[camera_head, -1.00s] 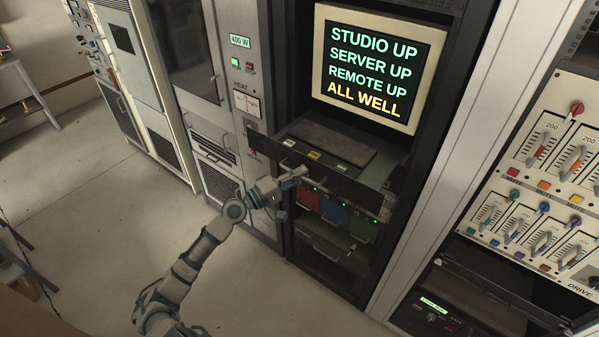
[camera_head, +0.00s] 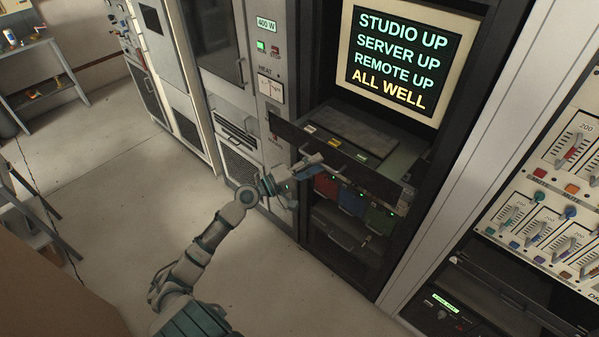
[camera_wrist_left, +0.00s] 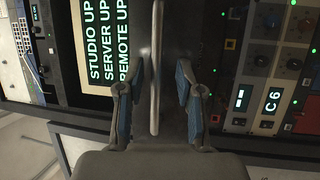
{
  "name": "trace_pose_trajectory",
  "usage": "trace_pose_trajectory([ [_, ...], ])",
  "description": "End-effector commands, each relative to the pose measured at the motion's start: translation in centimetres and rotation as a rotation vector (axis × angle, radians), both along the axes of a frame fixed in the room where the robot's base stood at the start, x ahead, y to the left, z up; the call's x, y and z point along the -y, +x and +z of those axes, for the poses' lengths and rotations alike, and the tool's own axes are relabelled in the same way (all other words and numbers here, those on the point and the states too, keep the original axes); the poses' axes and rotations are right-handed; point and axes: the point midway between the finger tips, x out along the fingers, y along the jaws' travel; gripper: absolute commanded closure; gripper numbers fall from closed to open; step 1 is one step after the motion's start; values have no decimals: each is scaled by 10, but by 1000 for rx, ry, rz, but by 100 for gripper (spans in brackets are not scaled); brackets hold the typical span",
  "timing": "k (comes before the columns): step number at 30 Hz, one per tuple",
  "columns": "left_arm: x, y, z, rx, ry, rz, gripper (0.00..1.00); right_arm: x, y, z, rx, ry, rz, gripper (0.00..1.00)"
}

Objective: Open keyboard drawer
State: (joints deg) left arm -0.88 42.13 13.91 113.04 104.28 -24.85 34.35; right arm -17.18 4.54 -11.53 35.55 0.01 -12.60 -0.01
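The keyboard drawer is a dark tray under the monitor, with a black front panel (camera_head: 375,182) and a grey keyboard (camera_head: 350,132) visible behind it. It juts partly out of the rack. My left gripper (camera_head: 298,174) is at the left part of the drawer front. In the left wrist view, a pale bar handle (camera_wrist_left: 155,60) runs between its two blue-padded fingers, with visible gaps on both sides. The fingers are open around the bar and do not appear to pinch it. My right gripper is out of view.
The monitor (camera_head: 402,62) stands above the drawer. Colored modules (camera_head: 350,200) and a lower shelf lie beneath it. A slider panel (camera_head: 545,230) is at the right, and a grey cabinet (camera_head: 225,80) at the left. The floor (camera_head: 120,190) left of my arm is clear.

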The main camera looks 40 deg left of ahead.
Motion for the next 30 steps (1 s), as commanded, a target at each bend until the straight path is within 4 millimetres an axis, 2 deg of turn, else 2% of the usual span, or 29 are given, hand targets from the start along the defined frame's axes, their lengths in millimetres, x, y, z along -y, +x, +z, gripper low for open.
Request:
trace_pose_trajectory([
  [6,-21,-43,-11,-4,1,2,64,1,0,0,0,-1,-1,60],
  [13,-37,-77,-18,-5,4,-1,64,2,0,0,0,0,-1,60],
  [18,-41,-87,-20,-4,5,-2,64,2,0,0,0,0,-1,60],
  [30,-43,-87,-20,-4,3,-1,64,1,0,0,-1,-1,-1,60],
])
